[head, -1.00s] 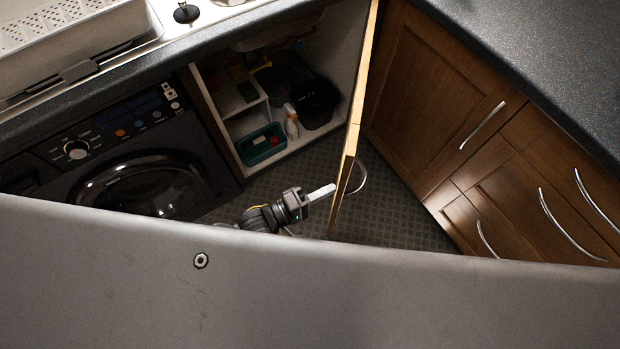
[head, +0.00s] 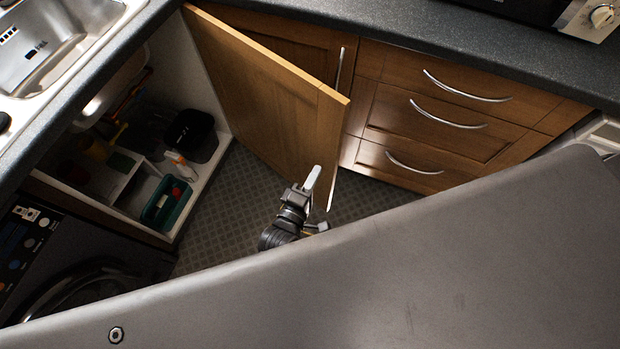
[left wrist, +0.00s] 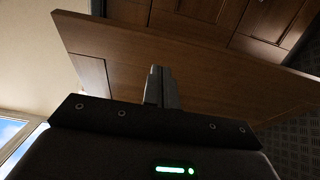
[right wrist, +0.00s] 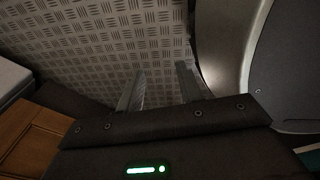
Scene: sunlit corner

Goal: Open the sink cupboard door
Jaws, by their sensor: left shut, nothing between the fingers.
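The sink cupboard door (head: 265,90) stands wide open, its plain wooden inner face towards me in the head view. Its handle (head: 331,192) shows just past the free edge, on the far side. My left gripper (head: 314,178) is shut and empty, low by the free edge on the inner side; I cannot tell whether it touches the door. In the left wrist view the shut fingers (left wrist: 160,86) point at the door panel (left wrist: 215,85). My right gripper (right wrist: 160,90) shows only in the right wrist view, open and empty above the patterned floor.
The open cupboard holds a green tub (head: 166,203), a black bin (head: 190,134) and a spray bottle (head: 180,164). The washing machine (head: 75,265) is at lower left. Drawers (head: 430,125) stand right of the door. Floor (head: 225,215) is clear before the cupboard.

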